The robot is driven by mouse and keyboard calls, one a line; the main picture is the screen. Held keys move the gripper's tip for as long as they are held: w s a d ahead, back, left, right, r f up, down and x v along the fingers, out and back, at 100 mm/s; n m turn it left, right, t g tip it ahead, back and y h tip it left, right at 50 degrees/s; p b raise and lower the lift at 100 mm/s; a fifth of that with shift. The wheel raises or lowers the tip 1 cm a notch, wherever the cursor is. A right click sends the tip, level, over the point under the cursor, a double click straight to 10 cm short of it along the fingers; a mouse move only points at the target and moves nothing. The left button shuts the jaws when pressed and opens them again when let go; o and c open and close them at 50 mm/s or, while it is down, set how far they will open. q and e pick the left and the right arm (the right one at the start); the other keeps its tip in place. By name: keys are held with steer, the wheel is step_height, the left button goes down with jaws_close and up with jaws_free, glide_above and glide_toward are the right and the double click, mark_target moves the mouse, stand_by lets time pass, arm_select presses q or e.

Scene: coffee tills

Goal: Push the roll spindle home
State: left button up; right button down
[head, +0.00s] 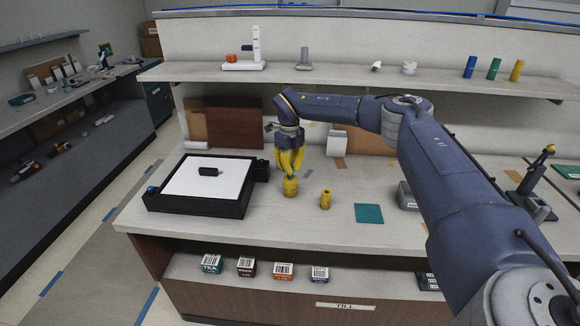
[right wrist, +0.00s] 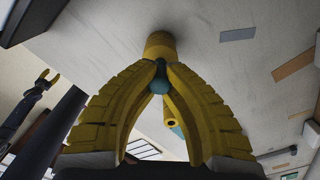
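My right gripper (head: 289,174) points down at a yellow cylinder (head: 290,187) standing on the counter. In the right wrist view its yellow fingers (right wrist: 160,70) come together around a rounded teal piece (right wrist: 158,84), which looks like the spindle, at the near end of the yellow cylinder (right wrist: 159,45). How deep the teal piece sits is hidden by the fingertips. A second yellow cylinder (head: 326,199) stands apart to the right; its dark hole shows in the right wrist view (right wrist: 171,123). My left gripper (right wrist: 46,77) appears small, fingers apart and empty, only in the right wrist view.
A black tray-like unit (head: 165,205) with a white top and a small black piece (head: 209,171) stands to the left. A teal square (head: 369,213) lies flat to the right. A grey box (head: 407,196) stands beyond it. The counter's front strip is clear.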

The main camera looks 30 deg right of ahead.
steer(key=shift+f, duration=0.5)
steer(key=c, duration=1.5)
jaws_free()
step_height(320, 180, up, 12)
steer(key=shift+w+a, duration=0.1)
steer(key=shift+a, duration=0.05)
